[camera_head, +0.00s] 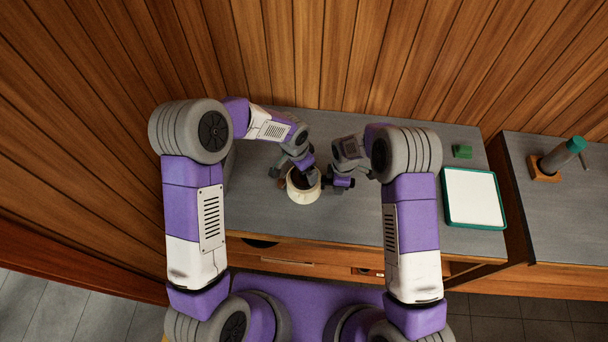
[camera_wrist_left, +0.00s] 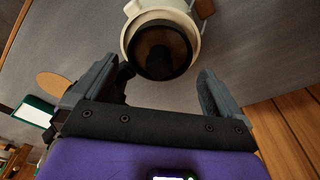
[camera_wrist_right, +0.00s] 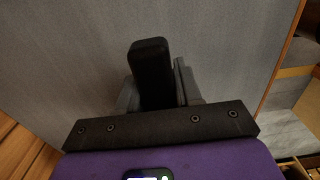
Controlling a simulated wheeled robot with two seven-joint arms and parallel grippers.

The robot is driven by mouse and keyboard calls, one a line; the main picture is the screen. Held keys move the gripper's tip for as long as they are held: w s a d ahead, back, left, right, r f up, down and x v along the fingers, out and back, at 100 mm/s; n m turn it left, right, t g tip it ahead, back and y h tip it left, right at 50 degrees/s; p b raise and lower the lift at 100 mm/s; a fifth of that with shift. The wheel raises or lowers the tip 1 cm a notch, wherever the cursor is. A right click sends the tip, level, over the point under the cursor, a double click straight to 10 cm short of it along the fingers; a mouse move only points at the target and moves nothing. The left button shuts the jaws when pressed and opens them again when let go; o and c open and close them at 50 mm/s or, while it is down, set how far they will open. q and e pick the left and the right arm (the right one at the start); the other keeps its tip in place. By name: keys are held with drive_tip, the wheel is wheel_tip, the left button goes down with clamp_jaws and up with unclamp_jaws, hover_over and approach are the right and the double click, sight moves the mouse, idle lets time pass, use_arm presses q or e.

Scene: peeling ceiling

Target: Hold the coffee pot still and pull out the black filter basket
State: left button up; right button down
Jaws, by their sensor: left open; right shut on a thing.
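The cream coffee pot (camera_head: 303,193) stands on the grey counter between my two grippers. The left wrist view shows it too (camera_wrist_left: 178,14), with the black filter basket (camera_wrist_left: 160,52) in its round mouth. My left gripper (camera_head: 303,174) is open over the pot. In its wrist view the fingers (camera_wrist_left: 165,92) are spread wide, with the basket just ahead of them and nothing held. My right gripper (camera_head: 347,182) is at the pot's right side, shut on a black handle (camera_wrist_right: 151,72), apparently the pot's. The pot's body does not show in the right wrist view.
A white board with a teal frame (camera_head: 475,197) lies at the counter's right end, with a green block (camera_head: 462,151) behind it. The wooden wall (camera_head: 320,60) rises close behind.

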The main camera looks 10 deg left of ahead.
use_arm(q)
drive_tip(key=shift+w+d+f, duration=0.15)
drive_tip(key=shift+f, duration=1.05)
drive_tip(key=shift+w+d+f, duration=0.1)
drive_tip(key=shift+f, duration=1.1)
drive_tip(key=c, duration=1.1)
drive_tip(key=shift+r, duration=4.2)
drive_tip(key=a, duration=1.2)
